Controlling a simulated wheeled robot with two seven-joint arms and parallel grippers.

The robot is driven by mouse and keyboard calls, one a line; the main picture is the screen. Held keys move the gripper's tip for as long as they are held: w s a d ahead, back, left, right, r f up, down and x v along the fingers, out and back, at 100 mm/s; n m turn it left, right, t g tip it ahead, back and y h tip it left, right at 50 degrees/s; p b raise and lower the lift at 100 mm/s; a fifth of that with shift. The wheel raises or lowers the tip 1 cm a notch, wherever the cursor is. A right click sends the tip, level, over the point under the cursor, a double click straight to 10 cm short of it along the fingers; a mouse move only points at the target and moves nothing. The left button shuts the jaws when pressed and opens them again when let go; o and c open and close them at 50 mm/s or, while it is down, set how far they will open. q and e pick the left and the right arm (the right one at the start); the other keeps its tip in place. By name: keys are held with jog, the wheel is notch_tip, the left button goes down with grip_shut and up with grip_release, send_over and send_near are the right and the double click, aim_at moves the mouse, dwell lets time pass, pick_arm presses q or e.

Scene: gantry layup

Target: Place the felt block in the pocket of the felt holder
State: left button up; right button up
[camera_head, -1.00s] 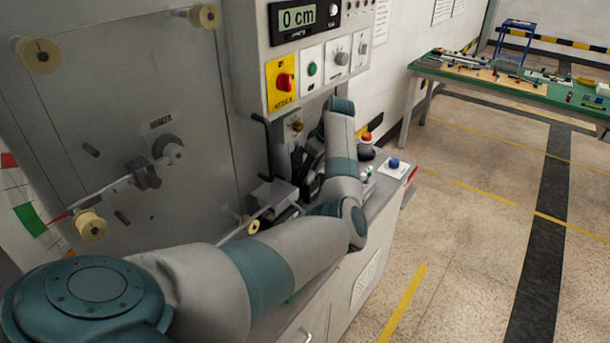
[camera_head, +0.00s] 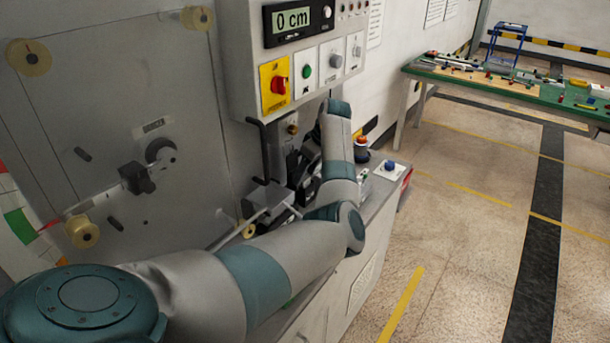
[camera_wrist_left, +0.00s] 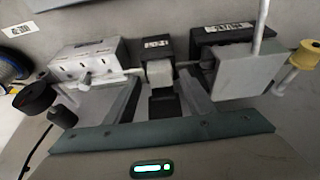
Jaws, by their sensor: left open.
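In the left wrist view, a small pale block (camera_wrist_left: 160,73), which looks like the felt block, sits in front of a black labelled box (camera_wrist_left: 157,50). A dark piece (camera_wrist_left: 164,106) shows just below the block. I cannot tell for sure which part is the felt holder, and its pocket is not clear. My left gripper (camera_wrist_left: 157,80) is open, with one finger on each side of the pale block and gaps between. In the head view the left arm reaches to the machine, and its gripper is mostly hidden behind the wrist. My right gripper is not in view.
A white box (camera_wrist_left: 88,60) stands left of the block. A grey block with a rod (camera_wrist_left: 248,72) and another black box (camera_wrist_left: 222,40) stand close on the right. A control panel (camera_head: 306,50) overhangs the machine. A green table (camera_head: 500,88) stands far right.

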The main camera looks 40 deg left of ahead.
aim_at(310, 185)
pick_arm(q)
jog(key=b+v, duration=0.1)
jog(key=v, duration=0.3)
jog(key=shift+d, duration=0.1)
jog(key=b+v, duration=0.1)
jog(key=v, duration=0.6)
jog(key=shift+b, duration=0.3)
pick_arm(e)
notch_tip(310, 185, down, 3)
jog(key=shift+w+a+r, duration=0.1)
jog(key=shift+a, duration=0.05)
pick_arm(q)
jog(key=shift+r, duration=0.1)
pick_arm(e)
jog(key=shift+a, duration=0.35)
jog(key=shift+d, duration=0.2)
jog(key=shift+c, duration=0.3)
